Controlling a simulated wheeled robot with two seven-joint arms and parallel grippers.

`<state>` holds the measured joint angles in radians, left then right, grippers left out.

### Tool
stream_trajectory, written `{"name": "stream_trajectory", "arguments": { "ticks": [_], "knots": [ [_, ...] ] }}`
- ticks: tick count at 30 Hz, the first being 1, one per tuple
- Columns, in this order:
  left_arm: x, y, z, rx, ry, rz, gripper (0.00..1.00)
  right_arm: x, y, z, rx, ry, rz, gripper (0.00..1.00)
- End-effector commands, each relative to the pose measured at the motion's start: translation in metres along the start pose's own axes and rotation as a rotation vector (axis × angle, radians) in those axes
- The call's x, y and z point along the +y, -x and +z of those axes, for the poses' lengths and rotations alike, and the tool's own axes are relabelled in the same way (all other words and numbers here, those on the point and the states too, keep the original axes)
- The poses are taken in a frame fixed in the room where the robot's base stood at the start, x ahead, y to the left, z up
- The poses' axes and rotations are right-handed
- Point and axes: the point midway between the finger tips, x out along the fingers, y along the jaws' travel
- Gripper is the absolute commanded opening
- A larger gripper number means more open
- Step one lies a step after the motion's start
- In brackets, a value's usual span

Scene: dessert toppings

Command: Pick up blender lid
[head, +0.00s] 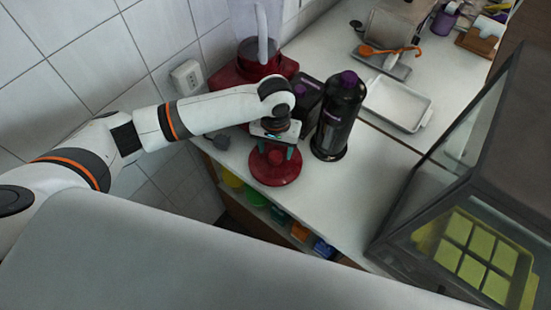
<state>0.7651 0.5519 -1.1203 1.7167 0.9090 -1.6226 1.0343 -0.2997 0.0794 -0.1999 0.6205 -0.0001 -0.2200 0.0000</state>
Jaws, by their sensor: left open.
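The blender lid (274,172) is a red disc with a raised centre, lying on the white counter near its front edge. My left gripper (276,151) is above it, pointing down, with its teal fingertips apart over the lid's raised centre. I cannot tell whether the fingers touch the lid. The gripper hides part of the lid's far side. The red blender (247,72) with a clear jar stands behind, partly hidden by my left arm. My right gripper is not in view.
Black bottles with purple caps (340,118) stand just right of my left gripper. A white tray (398,103) and an orange spoon (388,50) are farther back. A glass display case (470,180) is at right. A wall socket (187,76) is at left.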

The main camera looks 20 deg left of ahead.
Motion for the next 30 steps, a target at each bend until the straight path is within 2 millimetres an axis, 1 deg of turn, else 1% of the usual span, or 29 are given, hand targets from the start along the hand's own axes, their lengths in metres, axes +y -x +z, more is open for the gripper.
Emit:
{"name": "stream_trajectory", "arguments": {
  "ticks": [1, 3, 6, 9, 14, 17, 18, 23, 24, 30],
  "knots": [
    [0.001, -0.006, 0.0, 0.003, 0.001, 0.002, 0.59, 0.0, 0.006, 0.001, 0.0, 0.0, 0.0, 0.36],
    [0.001, -0.017, 0.0, 0.003, 0.001, 0.002, 0.59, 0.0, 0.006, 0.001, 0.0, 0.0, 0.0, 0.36],
    [0.001, -0.026, 0.0, 0.001, 0.001, 0.001, 0.59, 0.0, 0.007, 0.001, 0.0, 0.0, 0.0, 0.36],
    [0.001, -0.03, 0.0, -0.001, 0.0, 0.0, 0.59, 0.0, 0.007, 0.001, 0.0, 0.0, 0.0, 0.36],
    [0.0, -0.03, 0.0, -0.001, 0.0, 0.0, 0.59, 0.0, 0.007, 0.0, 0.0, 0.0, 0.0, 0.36],
    [0.0, -0.03, 0.0, -0.001, 0.0, 0.0, 0.45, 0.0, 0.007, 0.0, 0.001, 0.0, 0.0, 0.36],
    [0.0, -0.03, 0.0, -0.001, 0.0, 0.0, 0.38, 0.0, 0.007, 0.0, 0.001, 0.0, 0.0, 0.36],
    [0.0, -0.029, 0.0, -0.001, 0.0, 0.0, 0.12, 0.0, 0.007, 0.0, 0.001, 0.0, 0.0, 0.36],
    [0.0, -0.029, 0.001, -0.001, 0.0, 0.0, 0.1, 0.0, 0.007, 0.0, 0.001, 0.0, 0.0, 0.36],
    [0.0, -0.028, 0.001, -0.002, 0.0, -0.001, 0.09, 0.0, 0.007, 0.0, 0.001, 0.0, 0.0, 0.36]
  ]
}}
